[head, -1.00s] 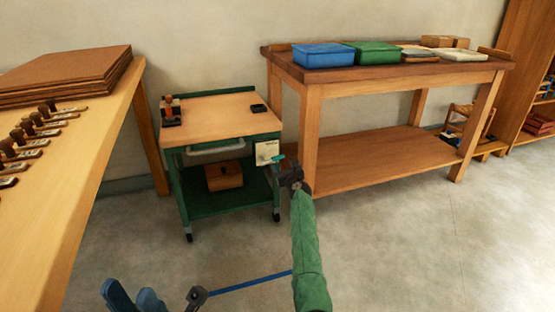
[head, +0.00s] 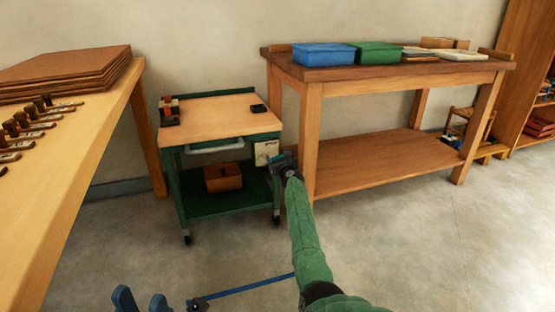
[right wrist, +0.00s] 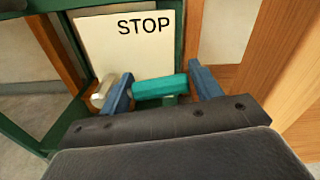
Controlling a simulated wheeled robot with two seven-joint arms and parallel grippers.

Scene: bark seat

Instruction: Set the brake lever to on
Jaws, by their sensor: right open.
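The teal brake lever (right wrist: 160,87) is in front of a cream plate (right wrist: 130,45) marked STOP, on the front right of the green cart (head: 178,190). In the right wrist view the lever lies roughly level between the two blue fingers of my right gripper (right wrist: 162,88). The gripper is open, with the lever between its fingers and no clear grip on it. In the head view my right gripper (head: 285,160) covers most of the lever beside the plate (head: 265,151). My left gripper (head: 140,302) is low at the bottom edge, fingers apart and empty.
A pale knob (right wrist: 102,93) is left of the lever. A wooden workbench (head: 385,80) with a blue box (head: 323,55) and a green box (head: 378,52) stands close on the right. A long table (head: 80,130) is at the left.

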